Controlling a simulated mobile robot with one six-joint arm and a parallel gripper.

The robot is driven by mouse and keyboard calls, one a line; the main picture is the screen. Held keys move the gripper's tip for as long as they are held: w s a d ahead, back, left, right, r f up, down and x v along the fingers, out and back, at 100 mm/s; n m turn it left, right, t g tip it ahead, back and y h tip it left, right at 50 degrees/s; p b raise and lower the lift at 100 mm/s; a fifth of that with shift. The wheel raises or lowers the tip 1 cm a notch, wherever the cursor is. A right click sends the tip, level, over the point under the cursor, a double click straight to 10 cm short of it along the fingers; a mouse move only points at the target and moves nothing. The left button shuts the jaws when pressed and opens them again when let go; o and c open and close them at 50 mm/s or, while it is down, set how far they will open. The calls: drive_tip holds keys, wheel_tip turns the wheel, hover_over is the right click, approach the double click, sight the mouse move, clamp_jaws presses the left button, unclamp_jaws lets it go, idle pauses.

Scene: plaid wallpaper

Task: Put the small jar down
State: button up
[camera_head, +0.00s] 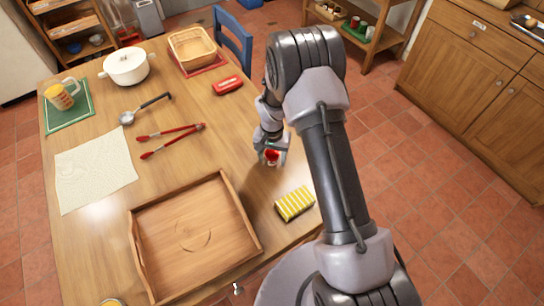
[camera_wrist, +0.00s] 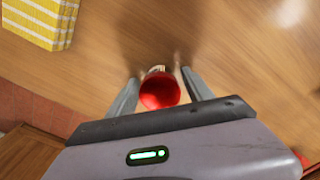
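The small jar (camera_wrist: 160,90) has a red lid and sits between the two fingers of my gripper (camera_wrist: 158,84) in the wrist view. The fingers flank it closely on both sides and appear to grip it. In the head view the red jar (camera_head: 271,155) shows at the fingertips of my gripper (camera_head: 271,160), over the right side of the wooden table (camera_head: 185,110). I cannot tell whether its base touches the tabletop. My arm and fingers hide part of it.
A yellow-striped block (camera_head: 295,204) lies near the table's right edge. A wooden tray (camera_head: 250,238) stands at the front. Red tongs (camera_head: 172,130), a ladle (camera_head: 128,117) and a red case (camera_head: 228,86) lie further left and back. Bare tabletop surrounds the gripper.

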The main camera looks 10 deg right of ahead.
wheel_tip(320, 180, up, 17)
drive_tip(key=p, duration=0.4)
wheel_tip(320, 180, up, 13)
drive_tip(key=t, duration=0.2)
hover_over(271, 153)
drive_tip(key=s, duration=0.5)
drive_tip(key=s+a+r+t+y, duration=0.1)
drive_tip(key=s+r+t, duration=0.1)
drive_tip(key=s+r, duration=0.4)
drive_tip(key=s+a+r+n+t+y, duration=0.1)
drive_tip(key=s+r, duration=0.5)
drive_tip(key=s, duration=0.8)
drive_tip(key=shift+s+a+t, duration=0.4)
drive_tip(key=shift+a, duration=0.25)
wheel_tip(271, 153, down, 5)
drive_tip(key=b, duration=0.5)
drive_tip(key=shift+f, duration=0.15)
